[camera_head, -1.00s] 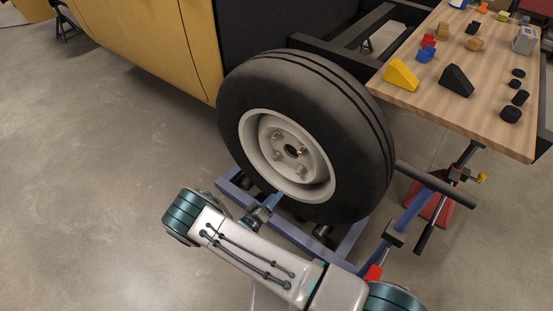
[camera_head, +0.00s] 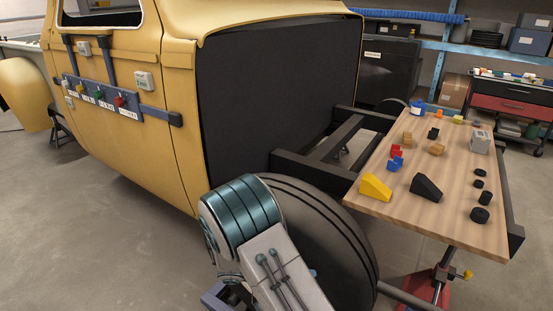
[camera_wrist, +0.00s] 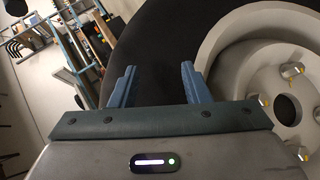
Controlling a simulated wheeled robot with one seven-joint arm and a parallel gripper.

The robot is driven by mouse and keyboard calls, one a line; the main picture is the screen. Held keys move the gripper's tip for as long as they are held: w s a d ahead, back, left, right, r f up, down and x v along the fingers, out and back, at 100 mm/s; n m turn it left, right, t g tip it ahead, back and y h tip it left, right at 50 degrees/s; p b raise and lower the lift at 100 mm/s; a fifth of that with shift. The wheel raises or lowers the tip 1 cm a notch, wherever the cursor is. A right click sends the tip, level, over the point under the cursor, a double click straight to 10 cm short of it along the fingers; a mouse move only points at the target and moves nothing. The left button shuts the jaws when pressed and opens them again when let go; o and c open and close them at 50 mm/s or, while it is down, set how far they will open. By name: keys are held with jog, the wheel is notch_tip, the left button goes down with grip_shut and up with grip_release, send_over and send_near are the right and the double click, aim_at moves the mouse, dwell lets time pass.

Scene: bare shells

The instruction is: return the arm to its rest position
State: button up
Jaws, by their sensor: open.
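My gripper (camera_wrist: 158,85) shows in the wrist view with its two blue fingers apart and nothing between them. Behind the fingers is the black tyre of the wheel (camera_wrist: 160,45), with its pale rim (camera_wrist: 222,75) and several lug nuts to the right. I cannot tell the exact gap between fingers and tyre. In the head view my arm is bent up in front of the wheel (camera_head: 325,225) and hides much of it, including the rim. My gripper is hidden in the head view.
A yellow vehicle body (camera_head: 150,130) stands at the left, with a panel of coloured knobs (camera_head: 100,97). A wooden table (camera_head: 455,190) at the right holds wedges, blocks and black rings. Shelving and a red drawer cabinet (camera_head: 510,103) stand behind. Floor at the lower left is clear.

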jog(key=s+d+r+y+p, duration=0.2)
jog(key=s+r+y+p, duration=0.2)
jog(key=r, duration=0.8)
jog(key=s+d+r+y+p, duration=0.3)
jog(key=s+r, duration=0.5)
jog(key=r, duration=0.4)
jog(key=s+d+r+y+p, duration=0.3)
jog(key=s+r+y+p, duration=0.2)
jog(key=r, duration=0.7)
jog(key=shift+s+n+p, duration=0.4)
jog(key=shift+s+p, duration=0.3)
jog(key=shift+s, duration=0.3)
jog(key=shift+r, duration=0.1)
